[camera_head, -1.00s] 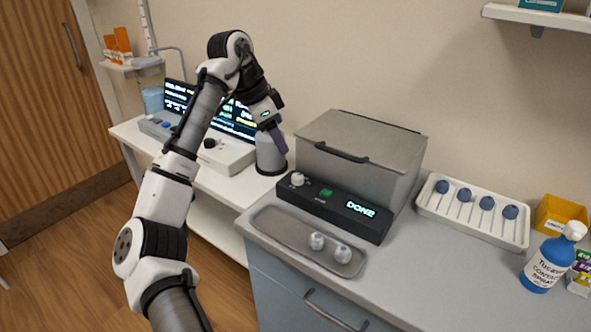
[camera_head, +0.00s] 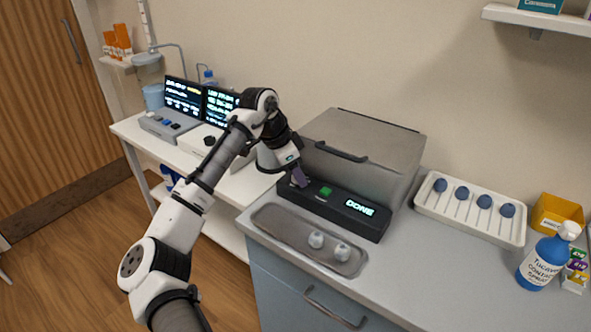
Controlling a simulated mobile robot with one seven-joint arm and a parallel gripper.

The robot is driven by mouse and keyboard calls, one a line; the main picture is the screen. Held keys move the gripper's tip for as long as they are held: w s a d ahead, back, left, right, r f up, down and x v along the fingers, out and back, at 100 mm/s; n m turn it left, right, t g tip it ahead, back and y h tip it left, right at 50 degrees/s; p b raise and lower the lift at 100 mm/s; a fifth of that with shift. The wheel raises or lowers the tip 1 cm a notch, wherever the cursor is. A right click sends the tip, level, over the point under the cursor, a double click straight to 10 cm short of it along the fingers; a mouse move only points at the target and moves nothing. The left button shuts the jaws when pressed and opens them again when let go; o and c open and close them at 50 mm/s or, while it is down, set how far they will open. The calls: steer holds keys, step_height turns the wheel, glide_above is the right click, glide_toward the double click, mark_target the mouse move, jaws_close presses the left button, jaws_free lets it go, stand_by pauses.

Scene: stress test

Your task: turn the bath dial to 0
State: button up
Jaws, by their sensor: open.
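The bath (camera_head: 362,158) is a grey lidded box on the counter, with its lid down. Its black front panel (camera_head: 333,210) carries a green button (camera_head: 326,191) and a lit display (camera_head: 359,207) reading "DONE". The dial at the panel's left end is mostly hidden behind my gripper, so its setting cannot be read. My gripper (camera_head: 301,183) points down at that left end, at the dial's place. Its jaws are open; whether they touch the dial cannot be told.
A metal tray (camera_head: 268,221) with two small glass-like pieces (camera_head: 317,239) lies in front of the panel. A white rack of blue-headed swabs (camera_head: 468,224), a blue bottle (camera_head: 543,262) and a yellow box (camera_head: 558,212) stand to the right. Screens (camera_head: 183,96) stand on the left bench.

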steer(key=c, duration=1)
steer(key=shift+n, duration=0.3)
steer(key=n+p, duration=0.1)
steer(key=n, duration=0.1)
steer(key=n+t, duration=0.1)
steer(key=n, duration=0.1)
steer(key=shift+s+d+r+t+y+p, duration=0.1)
steer(key=shift+d+t+y+p, duration=0.05)
steer(key=shift+t+y+p, duration=0.2)
steer(key=shift+n+t+y+p, duration=0.45)
steer(key=shift+n+y+p, duration=0.25)
steer(key=shift+n, duration=1.3)
steer(key=o, duration=1)
